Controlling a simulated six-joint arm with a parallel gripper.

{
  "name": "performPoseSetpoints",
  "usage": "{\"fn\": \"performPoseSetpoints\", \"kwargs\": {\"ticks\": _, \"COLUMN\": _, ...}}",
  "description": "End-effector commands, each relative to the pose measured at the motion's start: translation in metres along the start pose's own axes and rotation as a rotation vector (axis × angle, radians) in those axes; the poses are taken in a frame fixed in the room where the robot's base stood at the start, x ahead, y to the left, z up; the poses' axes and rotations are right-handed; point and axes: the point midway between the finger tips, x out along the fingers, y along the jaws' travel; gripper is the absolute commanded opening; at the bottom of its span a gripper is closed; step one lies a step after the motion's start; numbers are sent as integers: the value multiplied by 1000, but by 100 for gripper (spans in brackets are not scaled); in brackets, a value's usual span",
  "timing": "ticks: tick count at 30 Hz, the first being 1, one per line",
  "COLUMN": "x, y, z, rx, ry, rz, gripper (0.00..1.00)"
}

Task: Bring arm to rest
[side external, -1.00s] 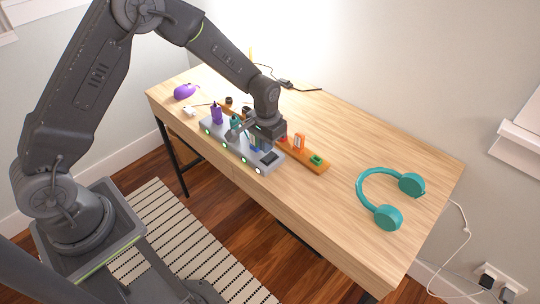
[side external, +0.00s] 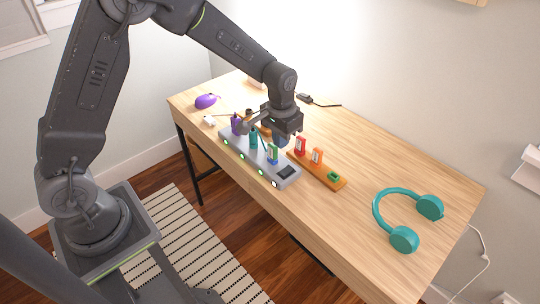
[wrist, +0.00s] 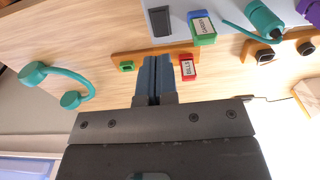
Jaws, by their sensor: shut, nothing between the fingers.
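My gripper (side external: 284,136) is above the desk (side external: 385,160), over the back edge of a grey strip and near an orange rack. In the wrist view its two blue-grey fingers (wrist: 153,72) are together with nothing between them. The grey strip (side external: 251,163) has green lights and holds a purple piece (side external: 236,124), a teal piece (side external: 253,138) and a green-and-blue labelled piece (side external: 273,154). In the wrist view, the fingers cover part of the rack.
Teal headphones (side external: 404,239) lie at the desk's right end. A purple mouse-like object (side external: 207,101) and a small white item (side external: 209,120) lie at the left. A black cable end (side external: 322,103) lies at the back. The desk between rack and headphones is clear.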

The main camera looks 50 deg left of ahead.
Motion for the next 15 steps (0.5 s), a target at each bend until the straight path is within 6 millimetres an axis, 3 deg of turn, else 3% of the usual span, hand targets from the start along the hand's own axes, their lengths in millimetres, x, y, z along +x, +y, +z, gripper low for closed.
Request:
{"fn": "performPoseSetpoints", "kwargs": {"ticks": 1, "x": -24, "y": -1, "z": 6, "rx": -1, "ry": 30, "rz": 1, "gripper": 0}}
{"fn": "performPoseSetpoints", "kwargs": {"ticks": 6, "x": -92, "y": -6, "z": 40, "rx": 0, "ry": 117, "rz": 3, "gripper": 0}}
{"fn": "performPoseSetpoints", "kwargs": {"ticks": 15, "x": -173, "y": -12, "z": 125, "rx": -1, "ry": 267, "rz": 3, "gripper": 0}}
